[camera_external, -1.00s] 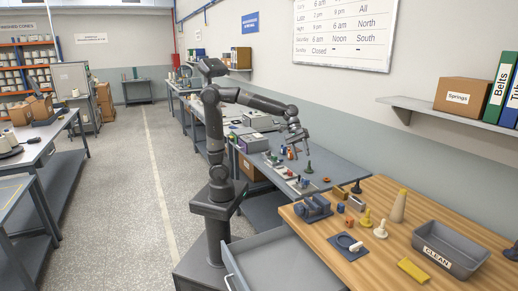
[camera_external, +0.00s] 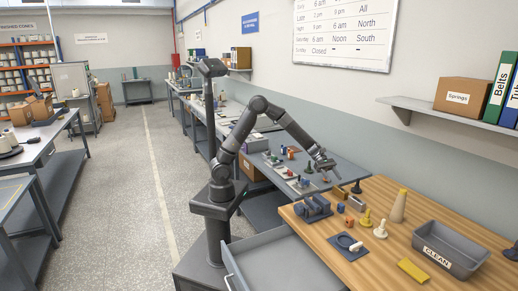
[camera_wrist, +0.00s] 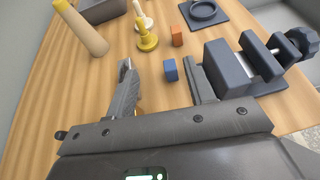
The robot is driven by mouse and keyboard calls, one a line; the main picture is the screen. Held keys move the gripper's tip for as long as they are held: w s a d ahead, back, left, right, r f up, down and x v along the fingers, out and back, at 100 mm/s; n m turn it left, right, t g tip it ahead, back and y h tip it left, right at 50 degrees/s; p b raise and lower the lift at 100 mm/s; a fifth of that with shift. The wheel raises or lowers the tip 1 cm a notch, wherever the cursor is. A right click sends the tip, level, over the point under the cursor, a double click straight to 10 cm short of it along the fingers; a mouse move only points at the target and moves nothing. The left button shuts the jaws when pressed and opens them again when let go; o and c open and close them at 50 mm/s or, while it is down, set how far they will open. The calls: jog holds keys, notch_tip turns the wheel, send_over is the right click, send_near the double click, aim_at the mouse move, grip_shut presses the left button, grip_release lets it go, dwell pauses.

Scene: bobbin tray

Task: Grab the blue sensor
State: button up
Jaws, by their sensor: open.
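The blue sensor, a small blue block (camera_wrist: 170,70), stands on the wooden table in the wrist view, between the lines of my two fingers and a little beyond them. It also shows as a small blue spot beside the vise in the external view (camera_external: 341,208). My gripper (camera_wrist: 157,64) is open and empty, with one finger to the left of the block and one to its right. In the external view my gripper (camera_external: 327,178) hangs above the far left side of the wooden table, apart from the block.
A dark vise (camera_wrist: 228,68) stands close to the right finger. An orange block (camera_wrist: 177,36), a yellow bobbin (camera_wrist: 147,42) and a yellow-topped cone (camera_wrist: 85,30) stand beyond. The grey CLEAN bin (camera_external: 447,249) is at the right. An open drawer (camera_external: 285,262) juts out in front.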

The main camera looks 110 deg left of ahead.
send_near(341, 204)
jog(key=shift+a+r, duration=0.25)
jog(key=shift+w+d+f, duration=0.1)
jog(key=shift+d+f, duration=0.05)
jog(key=shift+f, duration=0.05)
jog(key=x, duration=0.5)
jog(key=shift+d+f, duration=0.1)
jog(key=x, duration=0.5)
jog(key=shift+f, duration=0.3)
jog(key=c, duration=1.1)
jog(key=shift+o, duration=0.2)
jog(key=shift+r, duration=0.1)
